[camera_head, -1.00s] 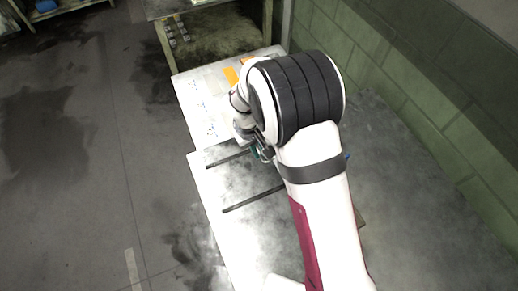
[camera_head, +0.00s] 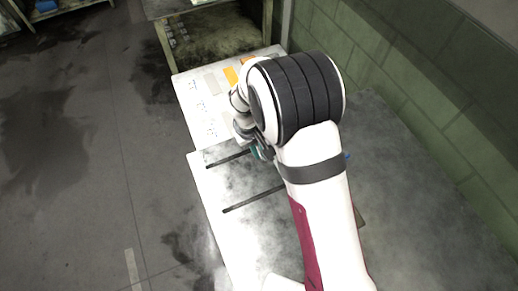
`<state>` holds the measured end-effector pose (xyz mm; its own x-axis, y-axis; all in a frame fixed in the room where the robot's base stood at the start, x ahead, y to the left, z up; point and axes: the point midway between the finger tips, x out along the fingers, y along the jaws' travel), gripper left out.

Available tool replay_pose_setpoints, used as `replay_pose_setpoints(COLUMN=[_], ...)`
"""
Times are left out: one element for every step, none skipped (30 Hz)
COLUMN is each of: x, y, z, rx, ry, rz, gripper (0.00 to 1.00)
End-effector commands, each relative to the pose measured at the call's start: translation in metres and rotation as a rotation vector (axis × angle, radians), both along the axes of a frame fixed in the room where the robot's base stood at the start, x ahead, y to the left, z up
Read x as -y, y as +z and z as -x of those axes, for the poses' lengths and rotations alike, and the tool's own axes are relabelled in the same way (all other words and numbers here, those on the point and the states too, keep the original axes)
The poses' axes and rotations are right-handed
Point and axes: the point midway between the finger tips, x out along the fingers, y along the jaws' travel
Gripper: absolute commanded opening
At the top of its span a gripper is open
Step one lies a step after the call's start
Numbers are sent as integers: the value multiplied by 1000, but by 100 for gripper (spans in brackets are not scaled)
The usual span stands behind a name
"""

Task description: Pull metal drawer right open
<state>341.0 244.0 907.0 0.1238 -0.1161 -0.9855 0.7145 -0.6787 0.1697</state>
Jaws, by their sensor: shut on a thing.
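My gripper (camera_head: 262,152) is at the left side of my arm, low over the edge of a grey metal surface (camera_head: 225,180). My white and black wrist covers most of it, and only dark and teal parts show. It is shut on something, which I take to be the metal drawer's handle. The point of contact is hidden. I cannot make out the drawer's front or how far it stands out. Two dark parallel bars or slots (camera_head: 228,158) run across the metal surface beside the gripper.
A pale board with papers and orange patches (camera_head: 205,105) lies beyond the metal surface. A green block wall (camera_head: 430,110) bounds the right side. A shelf unit (camera_head: 215,40) stands at the back. The floor (camera_head: 80,170) at left is clear.

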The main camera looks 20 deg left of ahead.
Motion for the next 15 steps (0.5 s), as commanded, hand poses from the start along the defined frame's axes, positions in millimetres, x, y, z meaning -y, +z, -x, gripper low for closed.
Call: replay_pose_setpoints(x=[0, 0, 0, -1, -1, -3, -4, -6, -10, -13, -16, -22, -26, -31, -37], y=[1, 1, 1, 1, 1, 1, 1, 1, 1, 1, 1, 1, 0, 0, 0], z=[0, 0, 0, 1, 1, 3, 4, 6, 10, 13, 16, 22, 26, 31, 37], rx=[0, 0, 0, 0, 0, 0, 0, 0, 0, -1, -1, -1, -1, -1, -1], ry=[-1, -1, -1, -1, -1, 0, 0, 0, 1, 2, 2, 2, 4, 3, 5], rz=[0, 0, 0, 0, 0, 0, 0, 0, 0, 1, 1, 1, 1, 1, 1], gripper=[0, 0, 0, 0, 0, 0, 0, 0, 0, 0, 0, 0, 0, 0, 0])
